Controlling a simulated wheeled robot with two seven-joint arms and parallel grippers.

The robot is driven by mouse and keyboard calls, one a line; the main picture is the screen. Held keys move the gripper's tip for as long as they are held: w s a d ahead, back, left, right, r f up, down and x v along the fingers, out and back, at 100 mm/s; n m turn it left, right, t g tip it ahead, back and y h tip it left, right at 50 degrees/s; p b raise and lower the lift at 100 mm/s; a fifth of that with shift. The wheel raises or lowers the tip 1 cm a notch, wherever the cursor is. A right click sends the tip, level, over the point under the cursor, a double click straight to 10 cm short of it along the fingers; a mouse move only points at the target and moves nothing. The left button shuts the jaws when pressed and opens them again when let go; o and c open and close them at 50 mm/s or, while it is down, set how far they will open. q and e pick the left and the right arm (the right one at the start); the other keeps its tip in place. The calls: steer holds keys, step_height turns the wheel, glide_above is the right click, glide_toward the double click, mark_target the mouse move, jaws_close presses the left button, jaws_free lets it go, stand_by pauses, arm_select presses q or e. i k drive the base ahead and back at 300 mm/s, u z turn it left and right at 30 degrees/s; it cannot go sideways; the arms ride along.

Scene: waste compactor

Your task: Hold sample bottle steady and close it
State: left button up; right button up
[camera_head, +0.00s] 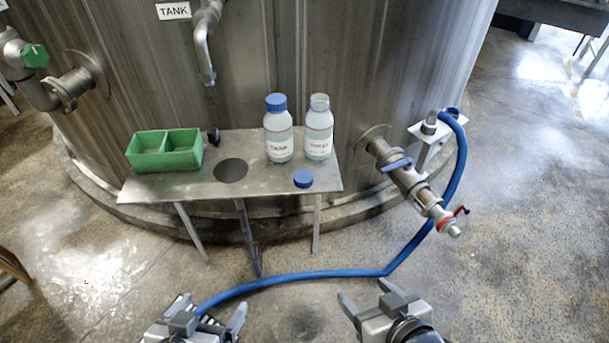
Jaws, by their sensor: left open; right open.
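Two sample bottles stand upright side by side on a metal shelf (300,195) against a large tank. The left bottle (278,135), labelled TANK, has a blue cap on. The right bottle (319,135) has no cap; its label is too small to read surely. A loose blue cap (303,179) lies on the shelf in front of the bottles. My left gripper (213,312) is open and empty at the bottom of the view, below and left of the shelf. My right gripper (366,297) is open and empty at the bottom, right of the middle. Both are apart from the bottles.
A valve (405,178) juts out right of the shelf. A blue hose (320,274) runs across the floor before the shelf.

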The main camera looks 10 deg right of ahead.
mark_target(318, 119)
steer(key=z, duration=1.8)
steer(key=i, duration=1)
steer(key=u, duration=2.95)
